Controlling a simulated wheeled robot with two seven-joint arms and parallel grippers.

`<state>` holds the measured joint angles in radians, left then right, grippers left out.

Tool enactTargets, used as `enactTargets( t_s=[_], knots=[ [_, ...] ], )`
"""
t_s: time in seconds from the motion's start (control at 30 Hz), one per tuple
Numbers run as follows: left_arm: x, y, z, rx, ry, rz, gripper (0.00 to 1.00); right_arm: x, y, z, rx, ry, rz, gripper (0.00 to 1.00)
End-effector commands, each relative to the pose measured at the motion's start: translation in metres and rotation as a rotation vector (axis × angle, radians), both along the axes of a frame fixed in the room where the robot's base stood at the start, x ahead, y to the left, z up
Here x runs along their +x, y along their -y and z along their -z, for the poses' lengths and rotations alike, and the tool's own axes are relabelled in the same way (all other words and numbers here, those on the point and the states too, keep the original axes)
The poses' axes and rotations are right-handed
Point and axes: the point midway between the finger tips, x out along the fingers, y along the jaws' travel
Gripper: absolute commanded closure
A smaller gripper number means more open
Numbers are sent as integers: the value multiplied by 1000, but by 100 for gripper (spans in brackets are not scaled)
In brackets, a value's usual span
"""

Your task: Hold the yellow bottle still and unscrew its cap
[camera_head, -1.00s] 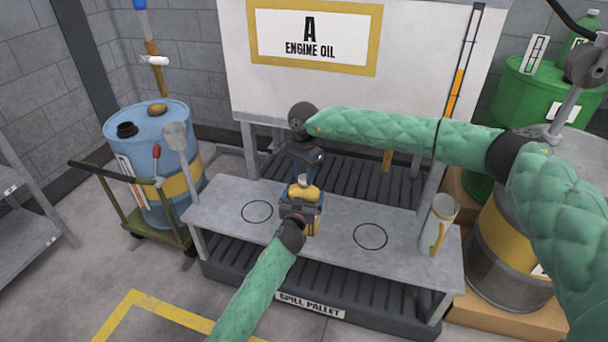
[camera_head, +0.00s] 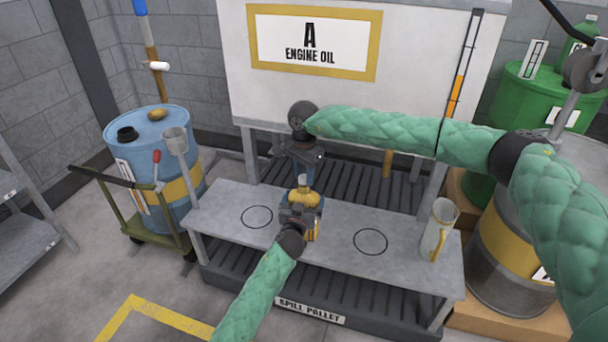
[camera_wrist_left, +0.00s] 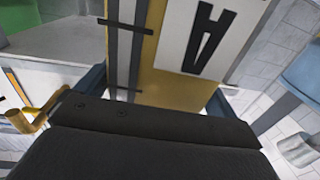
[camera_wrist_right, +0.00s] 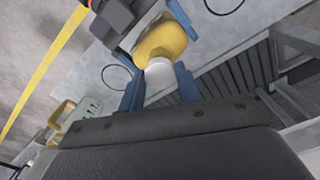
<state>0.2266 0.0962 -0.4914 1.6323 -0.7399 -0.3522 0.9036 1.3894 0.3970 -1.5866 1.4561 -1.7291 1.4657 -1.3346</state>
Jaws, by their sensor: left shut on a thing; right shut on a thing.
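The yellow bottle (camera_head: 304,198) stands upright over the middle of the grey bench. My left gripper (camera_head: 301,210) is shut around its body from the front. In the left wrist view the bottle (camera_wrist_left: 148,75) fills the space between the blue fingers, with a white label bearing a black A. My right gripper (camera_head: 303,182) comes down from above and is shut on the white cap (camera_wrist_right: 159,74). In the right wrist view the cap lies between the blue fingers, in line with the bottle's yellow shoulder. Whether the cap still touches the neck cannot be told.
The bench (camera_head: 335,232) has two black circles, both bare. A jug (camera_head: 440,228) with a yellow handle stands at its right end. A signboard (camera_head: 400,60) rises behind.

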Motion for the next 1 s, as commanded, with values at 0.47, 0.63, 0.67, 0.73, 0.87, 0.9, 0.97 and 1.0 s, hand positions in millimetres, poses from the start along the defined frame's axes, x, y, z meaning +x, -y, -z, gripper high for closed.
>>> enactTargets(
  t_s=[0.47,0.63,0.67,0.73,0.87,0.9,0.97,1.0],
  knots=[
    [0,0,0,0,0,0,69,0,0,-39,0,0,0,94],
    [0,0,0,0,0,0,69,0,0,-40,0,0,0,94],
    [0,0,0,0,0,0,69,0,0,-40,0,0,0,94],
    [0,0,0,0,0,0,0,0,0,-40,0,0,0,94],
    [0,0,0,0,0,0,0,0,0,-40,0,0,0,94],
    [0,0,0,0,0,0,0,0,0,-40,0,0,0,94],
    [0,0,0,0,0,0,0,0,0,-40,0,0,0,94],
    [-1,0,0,0,0,0,0,0,0,-40,0,0,0,94]
  ],
)
